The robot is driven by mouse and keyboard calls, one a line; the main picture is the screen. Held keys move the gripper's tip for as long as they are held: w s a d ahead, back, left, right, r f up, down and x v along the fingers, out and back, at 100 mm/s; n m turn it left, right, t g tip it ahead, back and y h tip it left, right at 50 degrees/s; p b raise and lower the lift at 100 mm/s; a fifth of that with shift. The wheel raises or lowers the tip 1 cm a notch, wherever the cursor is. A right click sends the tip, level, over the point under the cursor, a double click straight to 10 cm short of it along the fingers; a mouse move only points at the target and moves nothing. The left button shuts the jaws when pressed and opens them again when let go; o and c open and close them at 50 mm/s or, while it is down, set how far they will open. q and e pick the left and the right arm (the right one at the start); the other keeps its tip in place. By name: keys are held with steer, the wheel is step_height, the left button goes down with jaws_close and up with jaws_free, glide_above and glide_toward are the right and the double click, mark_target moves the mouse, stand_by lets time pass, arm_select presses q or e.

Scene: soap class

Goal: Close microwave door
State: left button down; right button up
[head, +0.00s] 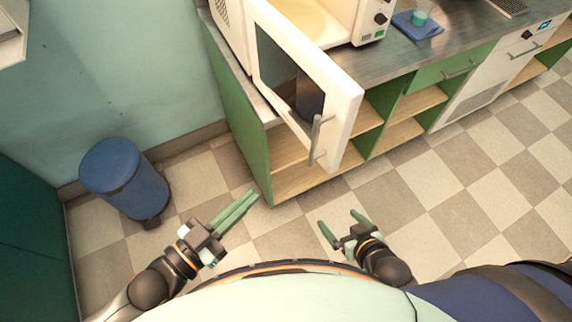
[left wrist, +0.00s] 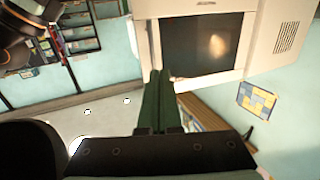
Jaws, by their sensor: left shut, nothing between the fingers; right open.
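The white microwave (head: 343,38) stands on the counter at the top of the head view. Its door (head: 337,88) is swung wide open toward me, with a dark window and a grey bar handle (head: 316,138) near its free edge. My left gripper (head: 250,194) is shut and empty, low and to the left of the door, apart from it. In the left wrist view its closed green fingers (left wrist: 155,98) point toward the white door with its dark window (left wrist: 205,45). My right gripper (head: 338,217) is open and empty, below the door's free edge and not touching it.
A metal counter (head: 390,62) runs over green cabinets with open wooden shelves (head: 300,178). A blue bin (head: 125,180) stands at left. The checkered floor (head: 450,185) is clear at right.

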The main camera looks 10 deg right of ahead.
mark_target(311, 149)
arm_select(q)
steer(key=shift+m+g+h, duration=0.3)
steer(key=shift+h, duration=0.2)
steer(key=b+x, duration=0.1)
steer(key=x, duration=0.3)
steer(key=b+x, duration=0.2)
steer(key=x, duration=0.2)
steer(key=r+b+x, duration=0.1)
steer(key=x, duration=0.3)
steer(key=shift+s+d, duration=0.2)
steer(key=shift+d, duration=0.3)
steer(key=shift+w+d, duration=0.2)
steer(key=shift+d, duration=0.1)
